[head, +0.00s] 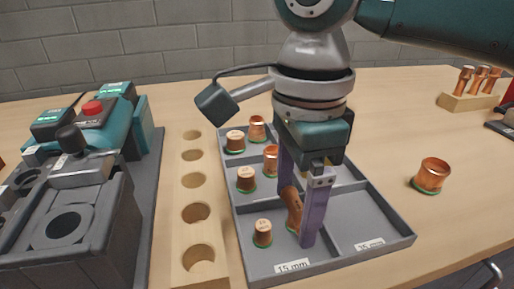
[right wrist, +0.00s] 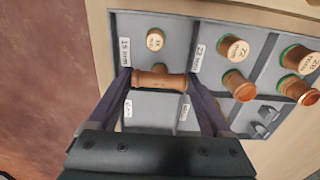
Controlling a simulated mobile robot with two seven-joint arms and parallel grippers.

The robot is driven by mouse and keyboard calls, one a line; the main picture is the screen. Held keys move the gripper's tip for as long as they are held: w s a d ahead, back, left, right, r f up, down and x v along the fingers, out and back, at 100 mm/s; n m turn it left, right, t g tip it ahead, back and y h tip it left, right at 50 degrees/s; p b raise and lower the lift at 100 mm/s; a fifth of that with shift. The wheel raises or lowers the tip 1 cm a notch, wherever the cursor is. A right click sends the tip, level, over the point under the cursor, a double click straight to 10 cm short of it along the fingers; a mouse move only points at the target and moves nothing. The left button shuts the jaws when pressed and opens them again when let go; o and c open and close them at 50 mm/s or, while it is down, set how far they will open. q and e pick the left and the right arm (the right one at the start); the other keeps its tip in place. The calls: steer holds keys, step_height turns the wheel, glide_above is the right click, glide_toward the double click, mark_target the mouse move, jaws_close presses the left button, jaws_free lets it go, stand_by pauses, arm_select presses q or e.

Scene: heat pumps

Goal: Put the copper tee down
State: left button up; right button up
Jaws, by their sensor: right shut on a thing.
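The copper tee (head: 293,207) is a reddish tube with a short side branch. My right gripper (head: 300,226) points down and is shut on it. In the right wrist view the tee (right wrist: 160,80) lies crosswise between the two purple fingers. The tee is over the front left part of the grey divided tray (head: 402,237), at the 15 mm label and near the divider. I cannot tell whether it touches the tray floor. A small copper cap (head: 262,233) stands beside it in the same compartment. My left gripper is not in view.
Several copper fittings (head: 246,179) stand in the rear compartments. The front right compartment (head: 365,222) looks empty. A wooden block with round holes (head: 196,213) and a teal-grey machine (head: 95,170) are at left. A copper cup (head: 433,175) stands on the table at right.

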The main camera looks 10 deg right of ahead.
mark_target(294, 205)
steer(key=o, duration=1.3)
steer(key=shift+f, duration=0.1)
